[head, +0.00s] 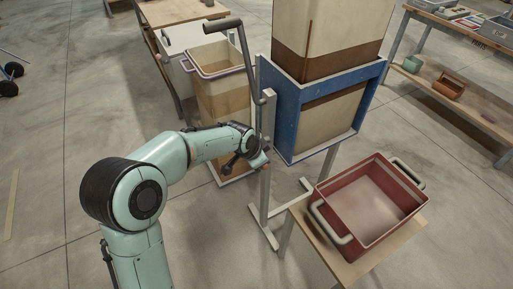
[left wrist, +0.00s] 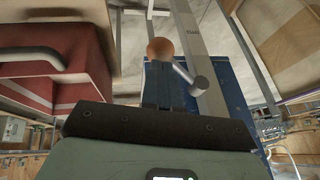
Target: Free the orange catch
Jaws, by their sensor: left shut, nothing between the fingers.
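The catch shows in the left wrist view as an orange-brown round knob (left wrist: 160,49), directly at the tips of my left gripper (left wrist: 160,66). The fingers are together with nothing between them; whether they touch the knob I cannot tell. In the head view my left gripper (head: 259,161) is beside the pale upright post (head: 267,130) of the blue-framed hopper stand, and the knob is hidden there. A grey lever (head: 243,60) with a dark handle rises from the post, above my gripper. My right gripper is not in view.
The blue frame (head: 284,120) holds a tall hopper (head: 335,30). A red tub (head: 335,187) with pale handles sits on a small wooden table (head: 345,270) at right. A wooden bin (head: 220,85) stands behind my left arm.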

